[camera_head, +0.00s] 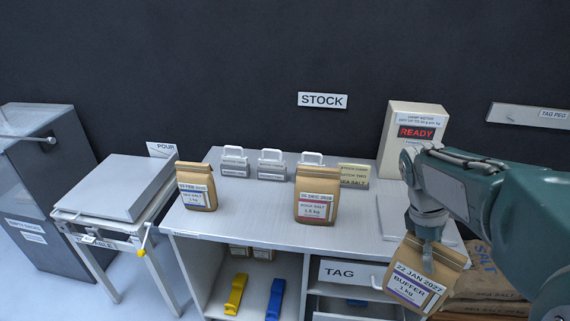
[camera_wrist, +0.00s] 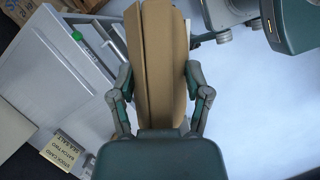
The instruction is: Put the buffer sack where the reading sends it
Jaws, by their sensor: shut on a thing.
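The buffer sack (camera_head: 415,279) is a brown paper sack with a purple-edged label reading "22 JAN 2027 BUFFER 1 kg". My gripper (camera_head: 429,243) is shut on its top and holds it tilted in front of the counter's right end. In the wrist view, the sack (camera_wrist: 160,65) stands between the two fingers of my gripper (camera_wrist: 160,90). A pale device (camera_head: 412,135) at the back right of the counter shows "READY" in red. A flat plate at its foot is partly hidden by my arm.
Two brown salt sacks stand on the counter (camera_head: 250,215), one left (camera_head: 196,187) and one middle (camera_head: 316,195). White-handled blocks (camera_head: 271,165) and a stock card (camera_head: 353,176) stand behind. A TAG drawer (camera_head: 350,273) is below. A table with a flat top (camera_head: 110,187) stands left.

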